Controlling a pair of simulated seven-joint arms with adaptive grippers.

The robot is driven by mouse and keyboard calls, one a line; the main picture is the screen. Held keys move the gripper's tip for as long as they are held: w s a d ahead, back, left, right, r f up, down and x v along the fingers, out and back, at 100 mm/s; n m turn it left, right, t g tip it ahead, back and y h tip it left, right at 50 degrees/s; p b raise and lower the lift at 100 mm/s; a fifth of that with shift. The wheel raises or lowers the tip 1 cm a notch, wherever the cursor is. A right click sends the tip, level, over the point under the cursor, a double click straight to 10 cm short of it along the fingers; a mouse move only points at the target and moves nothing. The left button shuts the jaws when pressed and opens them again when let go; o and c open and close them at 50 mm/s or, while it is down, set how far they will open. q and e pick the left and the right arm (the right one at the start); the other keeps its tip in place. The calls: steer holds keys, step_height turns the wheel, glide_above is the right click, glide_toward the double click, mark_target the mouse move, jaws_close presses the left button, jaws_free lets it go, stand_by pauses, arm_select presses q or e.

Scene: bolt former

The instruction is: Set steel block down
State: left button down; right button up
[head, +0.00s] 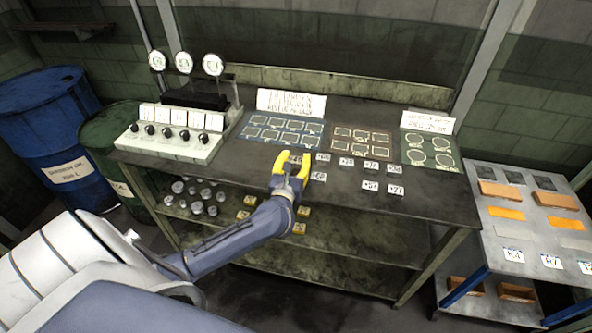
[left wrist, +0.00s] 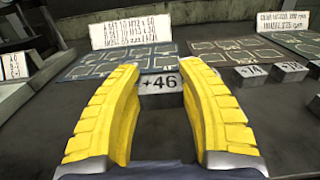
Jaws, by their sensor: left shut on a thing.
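My left gripper (head: 293,163) has its yellow fingers over the workbench, just in front of the blue outlined mat (head: 268,130). The block sits between the fingertips, label facing me. I cannot tell whether its underside touches the bench top. The blue mat (left wrist: 118,62) lies just beyond it. My right gripper is not in view.
Several labelled steel blocks (head: 370,165) stand to the right on the bench. A brown mat (head: 361,139) and a green mat (head: 430,149) lie behind them. A control box (head: 172,140) is at left. The bench front right (head: 425,205) is clear.

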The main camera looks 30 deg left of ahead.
arm_select(q)
steer(key=shift+f, duration=2.1)
steer(key=shift+f, duration=0.1)
steer(key=c, duration=1.1)
jaws_free()
steer(key=shift+f, duration=0.1)
